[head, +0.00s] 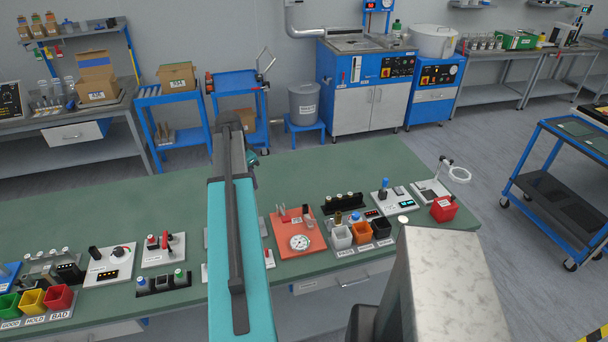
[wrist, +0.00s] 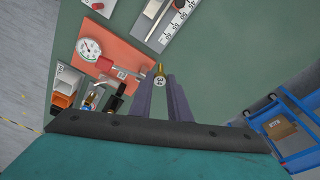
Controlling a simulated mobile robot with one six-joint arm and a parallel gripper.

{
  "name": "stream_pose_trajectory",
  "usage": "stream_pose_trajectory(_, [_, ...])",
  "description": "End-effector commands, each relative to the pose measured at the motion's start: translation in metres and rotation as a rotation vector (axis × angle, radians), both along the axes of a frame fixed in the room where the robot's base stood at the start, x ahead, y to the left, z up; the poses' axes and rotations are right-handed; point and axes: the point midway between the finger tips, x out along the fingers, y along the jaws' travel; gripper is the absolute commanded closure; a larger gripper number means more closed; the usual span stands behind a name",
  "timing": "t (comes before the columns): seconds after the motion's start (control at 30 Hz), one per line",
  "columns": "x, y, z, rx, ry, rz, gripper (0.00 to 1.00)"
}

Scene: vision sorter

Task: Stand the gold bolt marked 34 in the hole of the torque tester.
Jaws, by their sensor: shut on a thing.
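In the wrist view my gripper (wrist: 158,80) is shut on a gold bolt (wrist: 159,69). A small pale tag with dark digits, apparently 34, shows on it between the fingertips. An orange plate with a round white dial, apparently the torque tester (wrist: 119,51), lies left of the gripper in the wrist view. It has a red part and a metal rod reaching toward the fingertips. In the head view the torque tester (head: 287,231) sits on the green bench, right of my arm. Its hole cannot be made out. My gripper and the bolt are hidden behind my arm in the head view.
Right of the tester on the bench (head: 335,165) stand white, orange and black bins (head: 362,231), a dark rack (head: 343,202) and a red box (head: 443,208). More instruments and bins stand at the left. The back of the bench is mostly clear.

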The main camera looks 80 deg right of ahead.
Motion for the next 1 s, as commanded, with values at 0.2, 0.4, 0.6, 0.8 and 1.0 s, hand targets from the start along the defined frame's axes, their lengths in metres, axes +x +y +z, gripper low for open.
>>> stream_pose_trajectory(0.2, [-0.074,-0.029,0.001,-0.005,0.005,-0.198,1.0])
stream_pose_trajectory(0.4, [-0.136,-0.046,0.001,-0.013,0.009,-0.359,1.0])
stream_pose_trajectory(0.6, [-0.172,-0.052,-0.001,-0.017,0.013,-0.452,1.0])
stream_pose_trajectory(0.8, [-0.18,-0.053,-0.002,-0.019,0.013,-0.474,1.0])
stream_pose_trajectory(1.0, [-0.179,-0.053,-0.002,-0.019,0.013,-0.472,1.0])
